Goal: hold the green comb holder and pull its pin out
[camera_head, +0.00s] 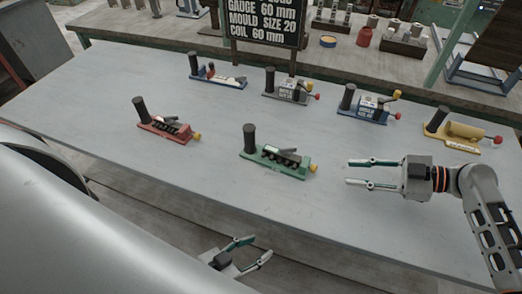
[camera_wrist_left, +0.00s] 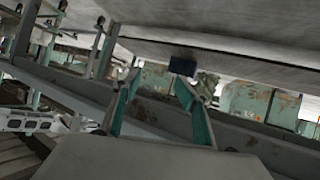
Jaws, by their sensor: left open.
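The green comb holder (camera_head: 273,165) lies on the table (camera_head: 206,163), with an upright dark cylinder at its left end, a dark comb-like part along its top and a small orange-yellow knob (camera_head: 313,168) at its right end. My right gripper (camera_head: 347,173) is open and empty, to the right of the knob and apart from it. My left gripper (camera_head: 255,249) is low, in front of the table's near edge. It is open and empty, and its spread fingers also show in the left wrist view (camera_wrist_left: 158,92).
A red holder (camera_head: 158,130) lies left of the green one. Blue (camera_head: 226,83), grey (camera_head: 284,97) and yellow (camera_head: 458,137) holders, and another blue one (camera_head: 362,112), stand farther back. A black sign (camera_head: 266,22) rises behind them. The near left table area is clear.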

